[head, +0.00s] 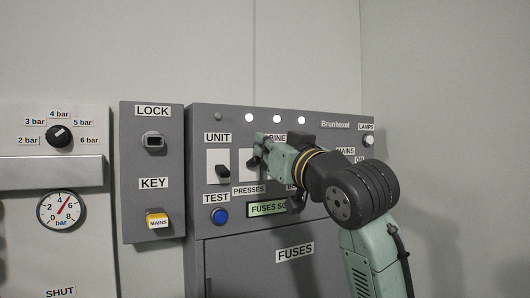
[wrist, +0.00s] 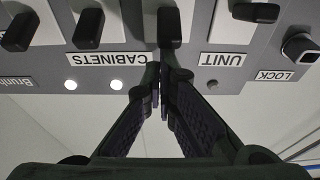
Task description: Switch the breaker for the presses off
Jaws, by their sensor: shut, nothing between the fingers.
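The breaker panel (head: 226,258) is a grey cabinet with a row of black levers on white plates. The PRESSES label (head: 248,190) is under the second plate (head: 246,160) from the left. In the wrist view, which is upside down, the presses lever (wrist: 170,24) stands between the UNIT and CABINETS labels. It sits higher on the panel than the unit lever (wrist: 254,11), about level with the cabinets lever (wrist: 88,28). My gripper (head: 258,158) is shut and empty, its fingertips (wrist: 160,82) just above the presses lever. Contact cannot be told. My gripper partly hides this lever in the head view.
The unit lever (head: 222,171) is close on the left, pointing down. A blue TEST button (head: 219,216) and a green display (head: 266,209) are below. White lamps (head: 277,118) line the top. The LOCK and KEY box (head: 126,209) stands left.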

